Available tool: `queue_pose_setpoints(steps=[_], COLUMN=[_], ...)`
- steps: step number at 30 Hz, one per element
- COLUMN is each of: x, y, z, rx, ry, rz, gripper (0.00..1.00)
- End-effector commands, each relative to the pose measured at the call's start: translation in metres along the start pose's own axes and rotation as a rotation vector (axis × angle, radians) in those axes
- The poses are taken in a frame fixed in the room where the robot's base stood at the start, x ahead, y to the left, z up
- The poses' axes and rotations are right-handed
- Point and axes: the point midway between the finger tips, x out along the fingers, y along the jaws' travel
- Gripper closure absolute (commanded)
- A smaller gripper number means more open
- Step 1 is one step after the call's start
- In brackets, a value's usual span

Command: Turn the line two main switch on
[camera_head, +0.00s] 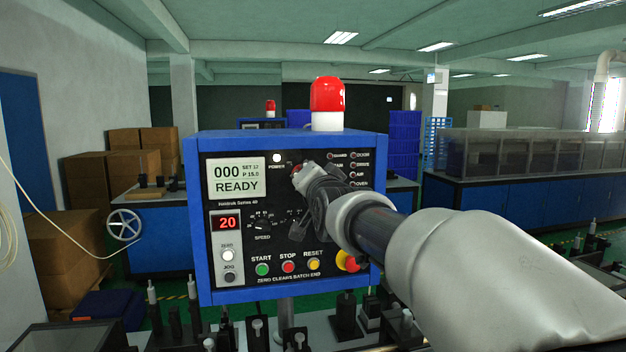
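A blue control box (195,230) with a black front panel faces me in the head view. Its display (237,179) reads "000" and "READY", and the POWER lamp (277,158) beside it looks white. My gripper (302,178) is at the upper middle of the panel, right of the POWER lamp. A small red part (297,168) shows at its tip; it may be a switch handle, mostly hidden by the gripper. I cannot tell whether the fingers are closed on it. No line number is readable on the box.
A speed dial (261,224), a red "20" readout (227,223), START (262,269), STOP (288,267) and RESET (314,264) buttons sit lower on the panel. A red-yellow knob (348,262) is close under my arm. A red beacon (327,95) tops the box.

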Motion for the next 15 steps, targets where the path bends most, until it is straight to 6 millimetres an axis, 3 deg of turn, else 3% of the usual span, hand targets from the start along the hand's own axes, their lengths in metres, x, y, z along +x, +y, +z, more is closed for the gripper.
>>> queue_pose_setpoints(steps=[11, 12, 15], x=[-0.0001, -0.0001, -0.0001], y=[-0.0005, -0.0005, -0.0005], z=[-0.0006, -0.0006, -0.0005], rx=[0.009, 0.009, 0.008], ry=[0.001, 0.001, 0.001], rz=[-0.001, -0.001, -0.001], gripper=[1.00, 0.90, 0.83])
